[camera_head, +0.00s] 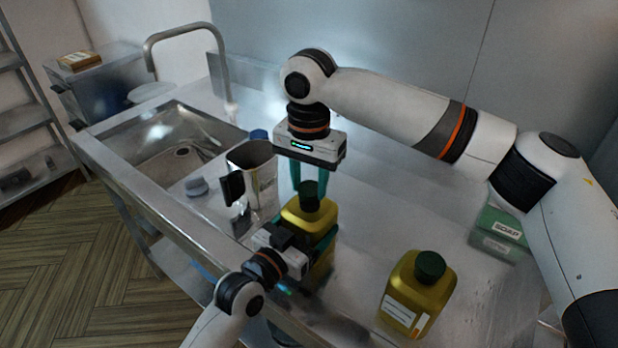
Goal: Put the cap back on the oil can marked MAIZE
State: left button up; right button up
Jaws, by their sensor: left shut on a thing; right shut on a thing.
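A yellow oil can (303,216) stands near the front of the steel counter, partly hidden by my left gripper. My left gripper (308,258) is shut on this can's body from the front left. My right gripper (309,184) points down from above, shut on a dark green cap (309,197). The cap is at the top of the can, over its neck; I cannot tell whether it is seated. No label shows on this can. A second yellow can (410,290) stands to the right with a dark green cap on; its white label is too small to read.
A metal jug (262,178) with a dark handle stands just left of the held can. A grey round item (196,187) lies near the sink (165,150). A green soap box (498,232) stands at the right. Counter between the cans and back wall is mostly clear.

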jog(key=shift+f, duration=0.45)
pick_arm(q)
jog(key=c, duration=0.5)
pick_arm(e)
jog(key=m, duration=0.3)
jog(key=shift+m, duration=0.3)
jog(key=m, duration=0.4)
jog(key=shift+a, duration=0.1)
jog(key=m, duration=0.4)
jog(key=shift+w, duration=0.1)
jog(key=m, duration=0.4)
jog(key=shift+m, duration=0.4)
jog(key=o, duration=0.9)
